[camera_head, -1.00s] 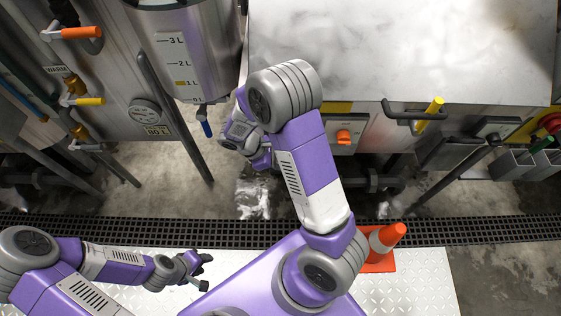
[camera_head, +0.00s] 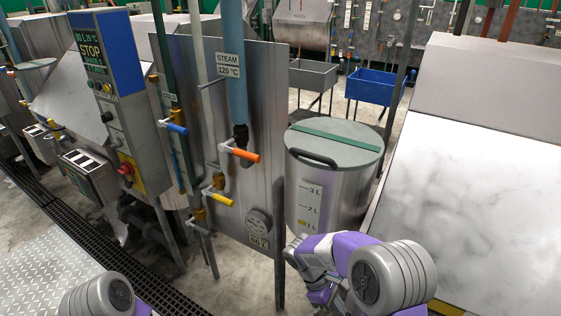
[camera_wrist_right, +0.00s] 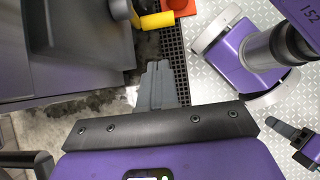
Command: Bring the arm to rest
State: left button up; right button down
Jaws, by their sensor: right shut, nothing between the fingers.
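My right gripper (camera_wrist_right: 157,78) is shut and empty in the right wrist view, with its grey fingers together above the wet floor beside the drain grate. In the head view my right forearm and wrist (camera_head: 322,262) show at the bottom, in front of the lidded steel drum; the fingertips are hard to make out there. My left gripper (camera_wrist_right: 288,132) shows in part at the right edge of the wrist view, over the metal plate floor; its opening is unclear. In the head view only a joint of my left arm shows at the bottom left.
The steel drum (camera_head: 333,182) with a grey-green lid stands behind my right arm. A steel panel with an orange-handled valve (camera_head: 240,153) stands left of it. A pale sloped worktop (camera_head: 480,190) fills the right. The plate floor (camera_head: 50,265) at lower left looks clear.

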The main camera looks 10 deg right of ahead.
jog(key=s+a+f+m+t+y, duration=0.1)
jog(key=s+a+f+m+y, duration=0.2)
jog(key=f, duration=0.4)
jog(key=s+a+f+m+t+y, duration=0.2)
jog(key=s+a+f+m+y, duration=0.1)
jog(key=s+a+f+m, duration=0.1)
jog(key=s+a+f+m+t+y, duration=0.1)
jog(key=s+a+f+m+y, duration=0.2)
jog(key=f, duration=0.7)
jog(key=shift+s+a+m+t+y, duration=0.2)
jog(key=shift+s+m+t+y, duration=0.2)
jog(key=shift+s+m, duration=1.1)
jog(key=shift+w+d+m, duration=0.15)
jog(key=shift+w+m, duration=0.15)
